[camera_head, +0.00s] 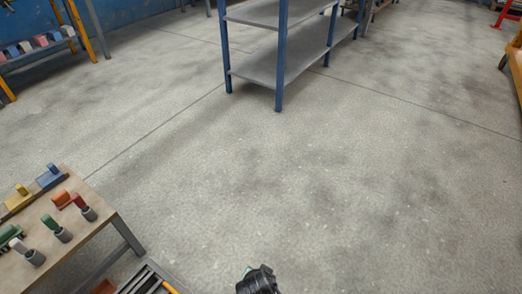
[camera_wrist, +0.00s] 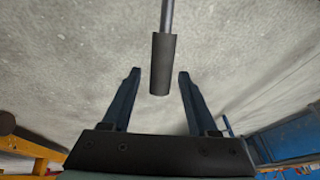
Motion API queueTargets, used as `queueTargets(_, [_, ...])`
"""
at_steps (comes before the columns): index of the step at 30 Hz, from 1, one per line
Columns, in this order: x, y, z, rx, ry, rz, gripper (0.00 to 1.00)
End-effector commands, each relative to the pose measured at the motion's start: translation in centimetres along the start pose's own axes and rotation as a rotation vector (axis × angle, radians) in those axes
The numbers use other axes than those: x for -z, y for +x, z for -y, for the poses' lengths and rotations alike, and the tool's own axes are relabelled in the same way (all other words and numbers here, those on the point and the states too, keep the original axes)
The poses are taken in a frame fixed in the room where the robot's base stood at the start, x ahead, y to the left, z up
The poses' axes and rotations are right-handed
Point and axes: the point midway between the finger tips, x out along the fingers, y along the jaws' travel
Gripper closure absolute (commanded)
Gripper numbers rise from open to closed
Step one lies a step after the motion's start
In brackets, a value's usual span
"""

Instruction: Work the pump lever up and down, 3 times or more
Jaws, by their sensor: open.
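A lever with a dark cylindrical grip (camera_wrist: 163,64) on a thin grey metal rod (camera_wrist: 167,16) shows in the wrist view. The rod runs up out of the top of the picture. My gripper (camera_wrist: 158,74) is open, with one finger on each side of the grip and a visible gap to both. The grip's lower end appears between the fingers, above the palm. I cannot tell how deep it sits between them. The pump body is not in sight, and the lever does not show in the head view.
In the head view a bench (camera_head: 115,222) with several coloured blocks and handled pieces stands at the lower left. A blue-framed grey shelf (camera_head: 260,73) stands at the top middle. An orange-legged rack (camera_head: 82,30) is at the far left. The floor between is clear.

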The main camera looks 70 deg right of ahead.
Motion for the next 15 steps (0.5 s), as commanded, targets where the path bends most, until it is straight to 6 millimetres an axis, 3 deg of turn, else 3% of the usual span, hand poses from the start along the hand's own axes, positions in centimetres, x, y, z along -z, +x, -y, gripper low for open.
queueTargets(5, [0.01, -0.04, 0.00, 0.000, 0.000, 0.000, 0.42])
queueTargets(15, [-0.01, -0.05, -0.02, 0.000, 0.000, 0.000, 1.00])
